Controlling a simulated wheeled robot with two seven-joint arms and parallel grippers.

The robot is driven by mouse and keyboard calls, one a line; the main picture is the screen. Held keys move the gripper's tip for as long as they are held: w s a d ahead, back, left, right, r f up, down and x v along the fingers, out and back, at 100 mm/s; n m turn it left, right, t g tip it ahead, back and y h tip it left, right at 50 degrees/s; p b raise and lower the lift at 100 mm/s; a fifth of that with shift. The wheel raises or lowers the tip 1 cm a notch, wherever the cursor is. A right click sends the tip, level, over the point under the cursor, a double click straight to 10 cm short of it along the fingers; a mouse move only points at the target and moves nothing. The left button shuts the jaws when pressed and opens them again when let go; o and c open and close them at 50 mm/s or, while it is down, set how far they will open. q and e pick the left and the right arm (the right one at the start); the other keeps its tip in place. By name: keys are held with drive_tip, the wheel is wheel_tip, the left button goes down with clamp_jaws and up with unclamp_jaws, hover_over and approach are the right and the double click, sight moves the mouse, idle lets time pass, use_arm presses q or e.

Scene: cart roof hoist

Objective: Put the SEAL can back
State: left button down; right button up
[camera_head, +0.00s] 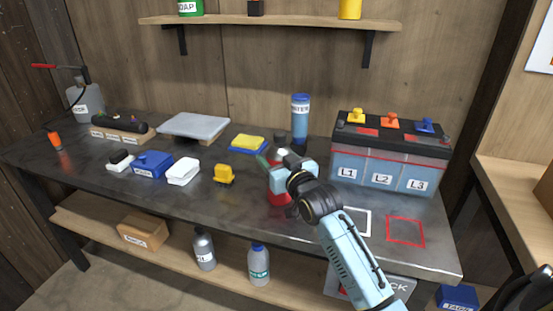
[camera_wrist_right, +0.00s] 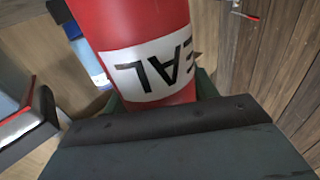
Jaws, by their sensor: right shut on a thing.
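The red SEAL can (camera_head: 278,197) is at the middle of the bench, partly hidden behind my right gripper (camera_head: 279,172). My right gripper is shut on it. In the right wrist view the SEAL can (camera_wrist_right: 130,22) fills the top, its white label upside down, between dark green fingers. I cannot tell whether its base touches the bench. A white square outline (camera_head: 369,222) and a red square outline (camera_head: 405,231) are marked on the bench to its right; both look empty. My left gripper is not in view.
A battery block (camera_head: 384,170) stands right of the can, and a blue bottle (camera_head: 300,118) behind it. A wall shelf (camera_head: 275,22) is above. The bench front left of the can is clear.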

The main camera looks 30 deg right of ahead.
drive_tip(key=o, duration=1.3)
drive_tip(key=shift+f, duration=0.1)
drive_tip(key=shift+s, duration=0.45)
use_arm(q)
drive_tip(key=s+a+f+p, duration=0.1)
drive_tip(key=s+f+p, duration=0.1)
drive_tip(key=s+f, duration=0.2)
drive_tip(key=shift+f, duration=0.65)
use_arm(e)
drive_tip(key=s, duration=1.1)
drive_tip(key=shift+a, duration=0.45)
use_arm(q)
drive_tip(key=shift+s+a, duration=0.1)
